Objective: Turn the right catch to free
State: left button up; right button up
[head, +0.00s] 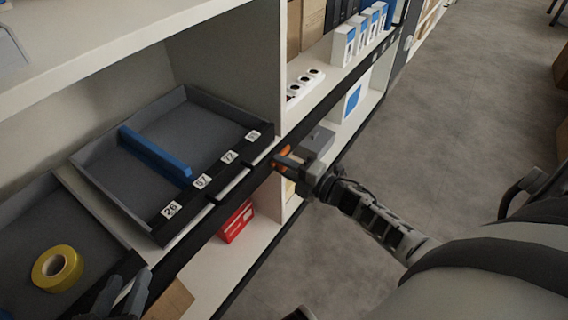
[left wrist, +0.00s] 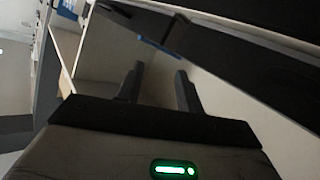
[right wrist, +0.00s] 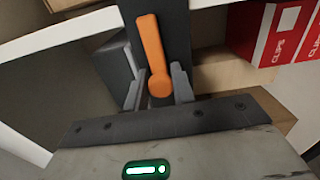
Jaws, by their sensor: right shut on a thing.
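The right catch is an orange lever (right wrist: 150,45) on a dark upright strip, and its round end sits between my right gripper's fingers (right wrist: 158,88). Its long arm points up and slightly left in the right wrist view. In the head view the orange catch (head: 282,151) shows at the front edge of the shelf, partly hidden by my right gripper (head: 291,162), which is shut on it. My left gripper (head: 122,297) is at the bottom left of the head view, by the shelf front. In the left wrist view its fingers (left wrist: 158,90) are apart and empty.
A grey tray (head: 98,180) with a blue divider (head: 155,155) and several number labels stands on the shelf. Another tray (head: 20,215) holds yellow tape (head: 57,268). A red box (head: 235,222) stands on the shelf below.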

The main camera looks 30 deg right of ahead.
jog(key=shift+m, duration=0.3)
jog(key=o, duration=0.9)
jog(key=shift+c, duration=0.2)
pick_arm(q)
jog(key=shift+r, duration=0.15)
pick_arm(e)
jog(key=shift+s, duration=0.15)
pick_arm(q)
jog(key=shift+a+f+g+y+p, duration=0.25)
jog(key=shift+f+g+p, duration=0.15)
jog(key=shift+p, duration=0.3)
jog(key=shift+a+f+g+y+p, duration=0.25)
jog(key=shift+f+p, duration=0.2)
jog(key=shift+p, duration=0.25)
pick_arm(e)
jog(key=v, duration=1.6)
pick_arm(q)
jog(key=shift+d, duration=0.1)
